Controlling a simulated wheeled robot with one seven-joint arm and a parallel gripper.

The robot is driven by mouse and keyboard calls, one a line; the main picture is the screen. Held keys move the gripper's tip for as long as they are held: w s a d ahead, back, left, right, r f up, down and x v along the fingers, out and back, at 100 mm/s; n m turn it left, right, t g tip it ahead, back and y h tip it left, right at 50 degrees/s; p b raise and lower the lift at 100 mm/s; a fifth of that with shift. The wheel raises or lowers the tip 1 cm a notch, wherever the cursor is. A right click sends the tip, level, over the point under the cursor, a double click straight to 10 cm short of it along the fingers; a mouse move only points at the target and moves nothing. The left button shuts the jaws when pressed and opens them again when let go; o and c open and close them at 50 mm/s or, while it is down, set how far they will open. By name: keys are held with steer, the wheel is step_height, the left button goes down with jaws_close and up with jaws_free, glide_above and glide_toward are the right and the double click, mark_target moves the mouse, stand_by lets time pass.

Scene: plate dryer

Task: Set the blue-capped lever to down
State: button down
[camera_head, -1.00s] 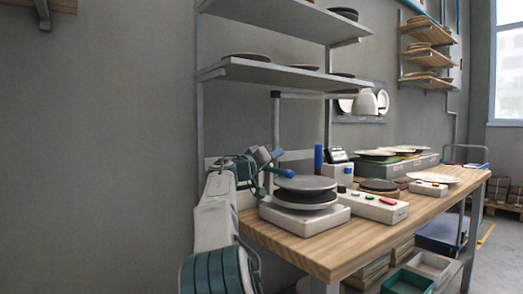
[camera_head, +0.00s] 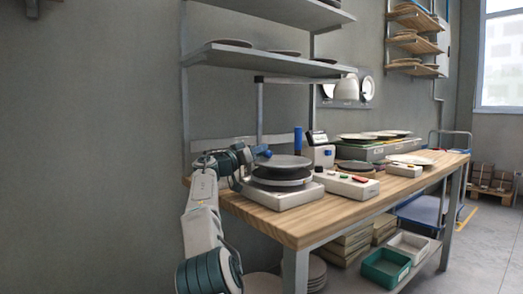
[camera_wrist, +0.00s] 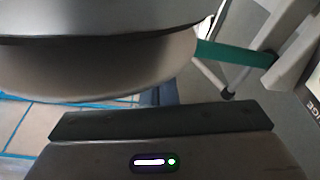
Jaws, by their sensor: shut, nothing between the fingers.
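A thick upright blue cylinder (camera_head: 298,140) stands behind the plate press, beside a small display box. A smaller blue end (camera_head: 266,153) shows at the left of the press's round plates (camera_head: 283,162); I cannot tell which is the lever's cap. A green bar (camera_wrist: 236,53) meets a grey frame in the wrist view. My gripper (camera_wrist: 160,122) is shut and empty, close to a large rounded plate-like underside (camera_wrist: 110,65). In the head view my arm reaches the press's left side, and its fingertips are not clearly visible. No contact with a lever is visible.
The wooden table (camera_head: 300,232) carries the white press base (camera_head: 284,197), a white button box (camera_head: 345,185) and stacked plates further right. A grey shelf (camera_head: 255,60) hangs above. Green and white bins (camera_head: 386,268) sit below.

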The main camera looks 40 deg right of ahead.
steer(key=shift+w+a, duration=0.1)
steer(key=r+p, duration=0.1)
steer(key=a+r+p, duration=0.1)
steer(key=r, duration=0.1)
steer(key=a+r+p, duration=0.1)
steer(key=shift+r, duration=0.2)
steer(key=b+v, duration=0.2)
steer(key=v, duration=0.8)
steer(key=shift+w+f+b, duration=0.3)
steer(key=shift+f+b, duration=0.05)
steer(key=shift+f, duration=0.05)
steer(key=shift+d, duration=0.1)
